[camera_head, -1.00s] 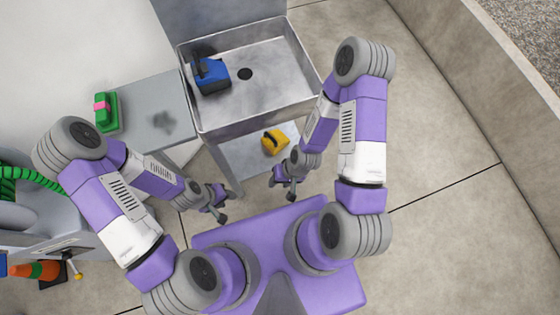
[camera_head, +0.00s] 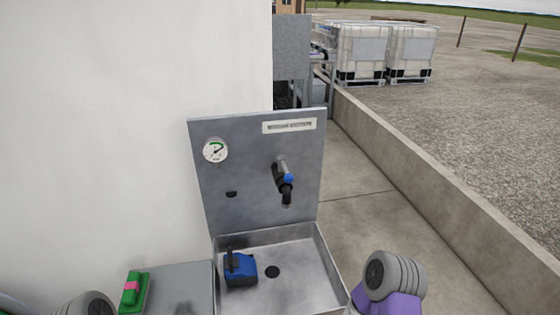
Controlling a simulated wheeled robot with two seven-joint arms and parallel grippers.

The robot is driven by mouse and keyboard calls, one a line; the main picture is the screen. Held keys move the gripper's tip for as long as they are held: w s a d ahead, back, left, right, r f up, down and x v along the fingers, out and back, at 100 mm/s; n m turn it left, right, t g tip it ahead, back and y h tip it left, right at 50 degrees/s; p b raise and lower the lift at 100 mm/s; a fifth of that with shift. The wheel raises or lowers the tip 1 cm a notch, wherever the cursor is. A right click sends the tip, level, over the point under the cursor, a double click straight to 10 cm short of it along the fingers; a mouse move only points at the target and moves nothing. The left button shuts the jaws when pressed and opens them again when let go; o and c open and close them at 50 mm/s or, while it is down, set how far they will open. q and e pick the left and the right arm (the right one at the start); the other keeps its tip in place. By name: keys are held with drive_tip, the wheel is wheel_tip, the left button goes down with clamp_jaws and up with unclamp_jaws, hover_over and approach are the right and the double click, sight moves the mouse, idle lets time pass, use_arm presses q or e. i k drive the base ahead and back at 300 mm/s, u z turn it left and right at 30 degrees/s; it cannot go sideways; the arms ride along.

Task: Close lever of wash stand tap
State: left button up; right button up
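The wash stand's grey back panel (camera_head: 235,165) stands upright against the white wall. The tap (camera_head: 283,182) sticks out of its right half, with a dark spout pointing down over the basin and a small blue part on it, which may be the lever; its exact position is too small to tell. The steel basin (camera_head: 318,292) lies below, with a dark round drain and a blue object in it. Neither gripper is in the frame. Only a joint of my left arm at the lower left and part of my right arm at the lower right show.
A blue object with a dark handle (camera_head: 241,268) sits in the basin's left part. A round gauge (camera_head: 215,150) is on the panel. A grey side table (camera_head: 180,287) with a green and pink item (camera_head: 133,290) adjoins on the left. A low concrete wall (camera_head: 430,195) runs along the right.

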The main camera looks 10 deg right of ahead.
sight(281, 159)
drive_tip(key=u, duration=0.15)
drive_tip(key=k, duration=0.95)
drive_tip(key=z, duration=1.3)
drive_tip(key=i, duration=0.75)
drive_tip(key=u, duration=0.65)
drive_tip(key=i, duration=0.6)
drive_tip(key=u, duration=0.55)
